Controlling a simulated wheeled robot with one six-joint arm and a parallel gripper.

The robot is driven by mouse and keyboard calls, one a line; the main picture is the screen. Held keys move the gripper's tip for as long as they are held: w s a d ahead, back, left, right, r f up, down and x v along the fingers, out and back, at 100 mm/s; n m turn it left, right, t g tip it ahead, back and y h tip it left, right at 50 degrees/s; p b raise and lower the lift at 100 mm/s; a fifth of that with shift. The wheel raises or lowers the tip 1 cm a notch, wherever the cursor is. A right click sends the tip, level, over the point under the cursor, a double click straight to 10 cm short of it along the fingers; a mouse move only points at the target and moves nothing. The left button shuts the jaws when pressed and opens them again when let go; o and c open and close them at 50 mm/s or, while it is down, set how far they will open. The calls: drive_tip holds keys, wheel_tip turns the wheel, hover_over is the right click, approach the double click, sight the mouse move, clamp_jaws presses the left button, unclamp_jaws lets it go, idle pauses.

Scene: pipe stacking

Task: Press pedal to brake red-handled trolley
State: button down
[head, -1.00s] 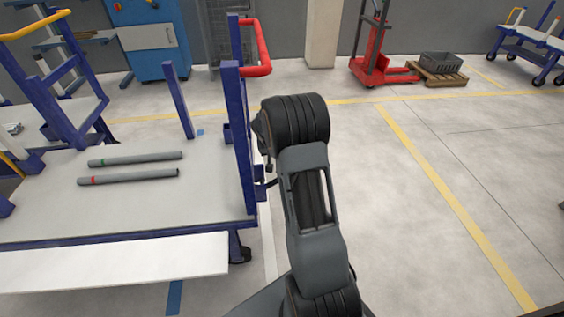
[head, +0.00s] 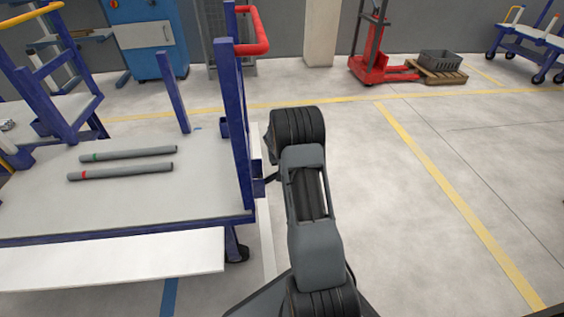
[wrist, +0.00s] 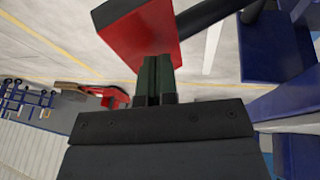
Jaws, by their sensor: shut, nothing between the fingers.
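The red-handled trolley (head: 120,215) stands on the left in the head view, with blue posts and a bent red handle (head: 258,30) at its right end. A red pedal (wrist: 142,38) on a dark bar shows at the top of the wrist view, beside the blue trolley frame. My gripper (wrist: 157,65) is shut and empty, its dark fingertips overlapping the pedal's near edge. I cannot tell whether they touch it. In the head view my arm hides the gripper and pedal; only a short dark bar (head: 271,178) shows by the trolley's side.
Two grey pipes, one with a green mark (head: 128,154) and one with a red mark (head: 120,172), lie on the trolley deck. A red stacker (head: 372,55) and a dark crate (head: 440,60) on a pallet stand at the back. The floor right of my arm is clear.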

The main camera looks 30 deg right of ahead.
drive_tip(key=shift+s+d+p, duration=0.1)
drive_tip(key=shift+p, duration=0.2)
drive_tip(key=shift+s+d+f+y+p, duration=0.15)
drive_tip(key=shift+d+y+p, duration=0.15)
drive_tip(key=shift+p, duration=0.4)
drive_tip(key=shift+s+d+f+t+y+p, duration=0.15)
drive_tip(key=shift+s+d+f+t+p, duration=0.05)
drive_tip(key=shift+d+f+p, duration=0.3)
drive_tip(key=shift+s+d+f+t+y+p, duration=0.15)
drive_tip(key=shift+s+d+f+t+p, duration=0.1)
drive_tip(key=shift+f+p, duration=0.25)
drive_tip(key=s+d+f+b, duration=0.1)
drive_tip(key=d+f+b, duration=0.2)
drive_tip(key=f, duration=0.6)
drive_tip(key=shift+s+f+b, duration=0.2)
drive_tip(key=shift+f+b, duration=0.1)
drive_tip(key=shift+b, duration=0.75)
drive_tip(key=shift+d+f, duration=0.1)
drive_tip(key=shift+s, duration=0.1)
